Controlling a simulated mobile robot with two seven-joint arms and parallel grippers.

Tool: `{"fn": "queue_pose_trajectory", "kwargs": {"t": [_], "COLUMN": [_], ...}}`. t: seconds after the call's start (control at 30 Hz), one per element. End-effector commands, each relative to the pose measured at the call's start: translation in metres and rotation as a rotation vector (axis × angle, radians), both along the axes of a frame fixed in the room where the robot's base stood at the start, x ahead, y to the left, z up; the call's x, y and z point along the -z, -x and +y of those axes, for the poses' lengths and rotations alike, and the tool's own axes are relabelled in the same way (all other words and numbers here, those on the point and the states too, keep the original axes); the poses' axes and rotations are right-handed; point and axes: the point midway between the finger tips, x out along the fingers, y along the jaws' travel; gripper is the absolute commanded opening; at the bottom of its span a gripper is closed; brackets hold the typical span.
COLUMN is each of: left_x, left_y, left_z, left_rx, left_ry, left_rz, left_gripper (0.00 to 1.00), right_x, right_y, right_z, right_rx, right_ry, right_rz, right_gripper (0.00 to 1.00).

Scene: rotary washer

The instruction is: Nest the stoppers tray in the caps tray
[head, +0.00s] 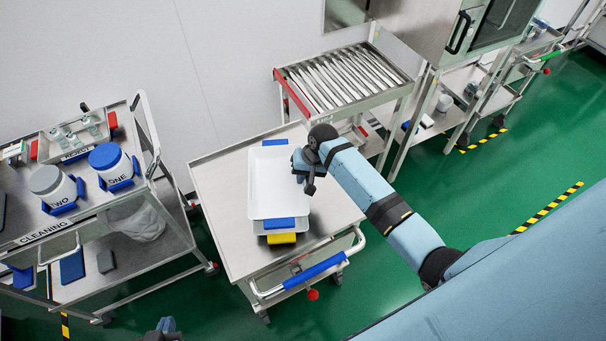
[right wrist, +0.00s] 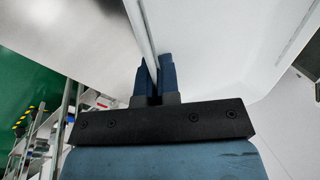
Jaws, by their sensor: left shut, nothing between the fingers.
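A white tray with blue end tabs (head: 283,190) sits on top of a stack on the steel cart (head: 222,190). Beneath it, the front edge of a lower tray with a yellow tab (head: 281,238) shows; the rest of that tray is hidden. No name can be read on either, so I cannot tell which is the stoppers tray. My right gripper (head: 304,177) is at the upper tray's right rim. In the right wrist view its fingers (right wrist: 153,82) are closed on either side of the thin white wall. My left gripper (head: 165,325) is shut and empty at the bottom edge, away from the trays.
A cleaning cart (head: 100,215) with two lidded jars stands at left. A roller conveyor table (head: 345,80) adjoins behind. The cart's blue push handle (head: 314,271) faces front. Bare steel lies left and right of the trays. Green floor is open at right.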

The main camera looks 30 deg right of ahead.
Motion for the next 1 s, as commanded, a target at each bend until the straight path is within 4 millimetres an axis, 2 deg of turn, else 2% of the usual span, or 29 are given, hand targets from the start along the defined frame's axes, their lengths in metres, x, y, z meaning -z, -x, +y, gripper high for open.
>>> {"fn": "queue_pose_trajectory", "kwargs": {"t": [0.03, 0.27, 0.7, 1.0], "left_x": [0.008, 0.028, 0.034, 0.037], "left_y": [0.0, -0.002, -0.003, -0.001], "left_z": [0.0, 0.0, -0.006, -0.007], "left_rx": [0.01, 0.021, 0.027, 0.028], "left_ry": [-0.005, -0.008, 0.001, 0.002], "left_rz": [-0.006, -0.005, -0.001, 0.002], "left_gripper": [0.0, 0.0, 0.0, 0.0], "right_x": [0.009, 0.025, 0.058, 0.07], "right_y": [0.0, 0.0, -0.001, 0.001], "right_z": [0.0, 0.0, 0.0, 0.0], "right_rx": [0.0, 0.0, 0.0, -0.001], "right_ry": [-0.001, -0.001, 0.0, 0.001], "right_rz": [-0.001, -0.001, 0.0, 0.004], "right_gripper": [0.0, 0.0, 0.0, 0.0]}}
